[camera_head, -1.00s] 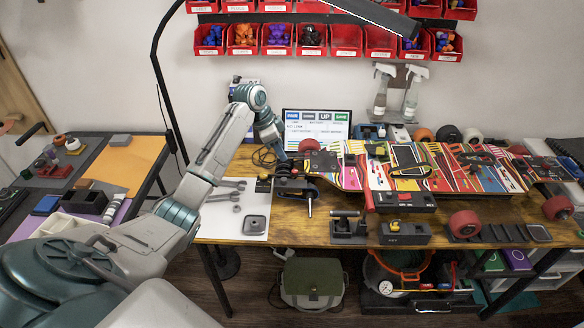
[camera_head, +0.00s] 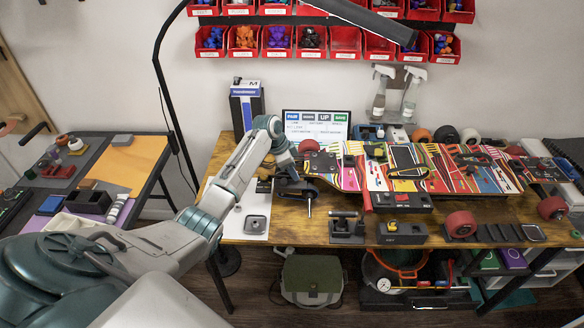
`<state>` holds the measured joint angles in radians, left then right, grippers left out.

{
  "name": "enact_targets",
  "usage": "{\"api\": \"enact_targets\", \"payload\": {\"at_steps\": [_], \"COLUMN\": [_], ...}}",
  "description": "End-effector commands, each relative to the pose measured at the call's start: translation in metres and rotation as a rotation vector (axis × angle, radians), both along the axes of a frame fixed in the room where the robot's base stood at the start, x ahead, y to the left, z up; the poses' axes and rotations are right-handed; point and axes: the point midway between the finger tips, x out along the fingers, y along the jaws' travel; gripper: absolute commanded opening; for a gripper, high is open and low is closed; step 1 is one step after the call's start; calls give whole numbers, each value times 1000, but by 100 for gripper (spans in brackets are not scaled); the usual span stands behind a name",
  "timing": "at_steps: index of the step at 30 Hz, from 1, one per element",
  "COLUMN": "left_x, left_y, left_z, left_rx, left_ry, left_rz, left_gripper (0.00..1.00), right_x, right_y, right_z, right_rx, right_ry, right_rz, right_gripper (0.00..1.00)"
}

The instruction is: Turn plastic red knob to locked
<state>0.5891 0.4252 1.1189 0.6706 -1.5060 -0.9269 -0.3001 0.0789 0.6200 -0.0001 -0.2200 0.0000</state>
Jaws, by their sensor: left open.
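I cannot make out a red knob for certain. A round red part (camera_head: 308,146), possibly a wheel, shows at the left end of the colourful skateboard deck (camera_head: 350,178) on the workbench. A red upright handle (camera_head: 367,199) shows at the deck's front edge. My left gripper (camera_head: 287,170) is open and points down over a dark clamp-like fixture (camera_head: 296,188) at the deck's left end. The arm hides part of the fixture, and contact cannot be told. My right gripper is not in view.
Black blocks (camera_head: 402,234) and red wheels (camera_head: 463,222) line the bench's front. A label screen (camera_head: 315,124), spray bottles (camera_head: 411,92) and a blue-white box (camera_head: 246,108) stand at the back. A lamp arm (camera_head: 165,90) rises behind my left arm.

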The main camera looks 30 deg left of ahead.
Motion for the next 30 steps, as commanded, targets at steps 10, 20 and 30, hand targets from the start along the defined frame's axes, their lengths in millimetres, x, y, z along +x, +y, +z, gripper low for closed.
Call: {"api": "enact_targets", "payload": {"at_steps": [10, 20, 30], "left_x": [0, 0, 3], "left_y": [0, 0, 2], "left_z": [0, 0, -1], "left_rx": [0, -1, -2], "left_ry": [0, -1, -3], "left_rz": [0, -24, -216], "left_gripper": [6, 0, 0], "right_x": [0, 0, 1], "right_y": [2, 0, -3], "right_z": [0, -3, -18], "right_rx": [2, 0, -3], "right_ry": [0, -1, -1], "right_rz": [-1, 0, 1], "right_gripper": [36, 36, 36]}}
